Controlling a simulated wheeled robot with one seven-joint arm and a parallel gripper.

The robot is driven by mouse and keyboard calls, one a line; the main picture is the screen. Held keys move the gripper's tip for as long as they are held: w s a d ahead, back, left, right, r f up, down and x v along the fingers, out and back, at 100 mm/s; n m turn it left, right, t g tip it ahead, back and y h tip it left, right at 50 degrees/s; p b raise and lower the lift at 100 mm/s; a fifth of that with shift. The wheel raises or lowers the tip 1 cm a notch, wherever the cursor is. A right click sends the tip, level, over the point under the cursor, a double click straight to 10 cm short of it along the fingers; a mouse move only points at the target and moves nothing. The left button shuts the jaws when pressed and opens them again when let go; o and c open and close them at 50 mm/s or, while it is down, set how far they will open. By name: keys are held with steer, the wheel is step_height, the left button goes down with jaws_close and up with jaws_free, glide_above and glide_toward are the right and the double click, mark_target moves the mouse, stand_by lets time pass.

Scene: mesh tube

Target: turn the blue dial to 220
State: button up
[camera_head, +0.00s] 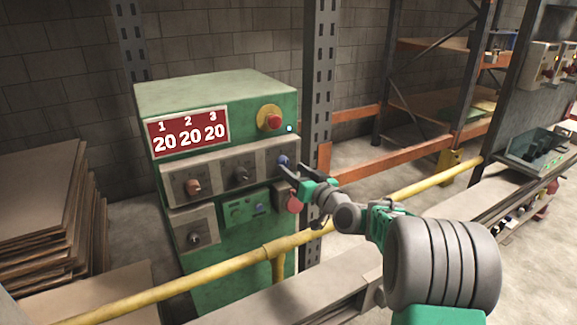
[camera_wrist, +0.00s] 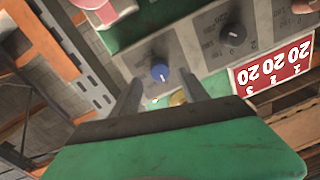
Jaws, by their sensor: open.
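The blue dial (camera_head: 283,159) is at the right end of the grey panel on the green machine, partly hidden by my gripper in the head view. My gripper (camera_head: 287,170) is right in front of it. In the wrist view, the blue dial (camera_wrist: 160,71) lies between and just beyond the two open fingertips (camera_wrist: 161,80), with gaps on both sides. A white mark shows on its lower edge there. The red display (camera_head: 187,132) reads 20 under each of 1, 2 and 3; it appears upside down in the wrist view (camera_wrist: 275,65).
A dark dial (camera_head: 241,175) and an orange-red dial (camera_head: 194,187) sit left on the same panel. A red emergency button (camera_head: 273,121) is above, and a red round part (camera_head: 295,203) is below my gripper. A yellow rail (camera_head: 190,283) crosses in front of the machine.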

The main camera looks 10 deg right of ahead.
mark_target(286, 164)
steer(key=shift+x, duration=1.6)
steer(key=shift+c, duration=0.4)
jaws_close()
